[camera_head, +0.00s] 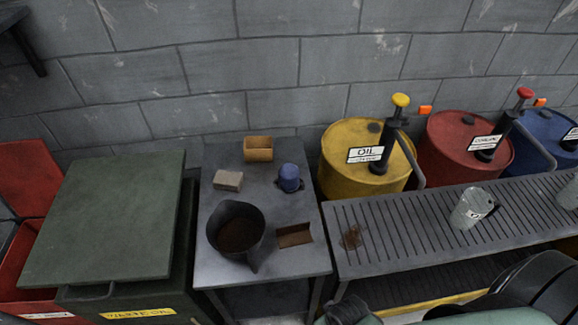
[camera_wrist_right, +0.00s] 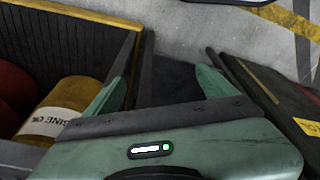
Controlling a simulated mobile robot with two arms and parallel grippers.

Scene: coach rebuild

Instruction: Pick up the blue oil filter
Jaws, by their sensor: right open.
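The blue oil filter (camera_head: 289,177) stands upright on the grey metal table (camera_head: 285,262), toward its right edge in the head view. It is free and nothing touches it. My right gripper (camera_wrist_right: 158,85) is open and empty in its wrist view, with its green fingers spread apart over a dark gap. The filter does not show in that view. Parts of my right arm show at the bottom right of the head view, well in front of the filter. My left gripper is not in view.
On the table are a black pan (camera_head: 236,228), a tan block (camera_head: 228,180), an orange-brown container (camera_head: 258,148) and a brown piece (camera_head: 294,235). A slatted bench (camera_head: 400,240) adjoins at right, drums behind it. A green waste-oil bin (camera_head: 105,220) stands left.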

